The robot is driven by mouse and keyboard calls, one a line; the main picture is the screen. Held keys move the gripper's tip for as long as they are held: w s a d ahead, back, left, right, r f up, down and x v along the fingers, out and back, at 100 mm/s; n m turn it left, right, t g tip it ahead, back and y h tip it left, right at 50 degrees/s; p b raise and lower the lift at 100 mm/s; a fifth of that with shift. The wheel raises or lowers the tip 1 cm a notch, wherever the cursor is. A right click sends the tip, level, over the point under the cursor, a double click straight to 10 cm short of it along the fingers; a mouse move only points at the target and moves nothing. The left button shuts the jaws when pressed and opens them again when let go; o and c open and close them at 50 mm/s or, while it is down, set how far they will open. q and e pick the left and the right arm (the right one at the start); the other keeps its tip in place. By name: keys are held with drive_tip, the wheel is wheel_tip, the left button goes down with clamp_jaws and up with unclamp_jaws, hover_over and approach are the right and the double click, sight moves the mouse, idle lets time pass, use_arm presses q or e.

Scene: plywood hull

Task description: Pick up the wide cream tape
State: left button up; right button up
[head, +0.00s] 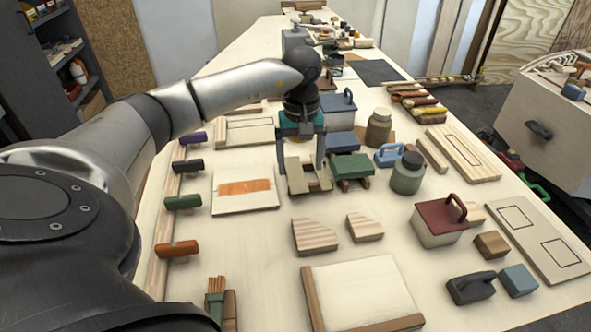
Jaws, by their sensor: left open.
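A pale cream piece (295,176), which looks like the wide cream tape, lies on the light tabletop near the middle of the head view. My left gripper (301,168) points down over it from the far side. Its two fingers are apart, one at the left of the piece and one at the right. I cannot tell whether the fingers touch it. The gripper hides part of the area behind. My right gripper does not show.
A green block (351,167) on wooden supports stands close right of the gripper. A board with an orange strip (244,188) lies to the left. Two wooden wedges (315,235) lie in front. A jar (407,175) and a red-lidded box (440,222) stand to the right.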

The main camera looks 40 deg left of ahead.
sight(298, 183)
use_arm(q)
drive_tip(key=shift+a+f, duration=0.15)
drive_tip(key=shift+f, duration=0.9)
drive_tip(key=shift+a+f, duration=0.15)
drive_tip(key=shift+f, duration=0.9)
drive_tip(key=shift+f, duration=0.1)
clamp_jaws()
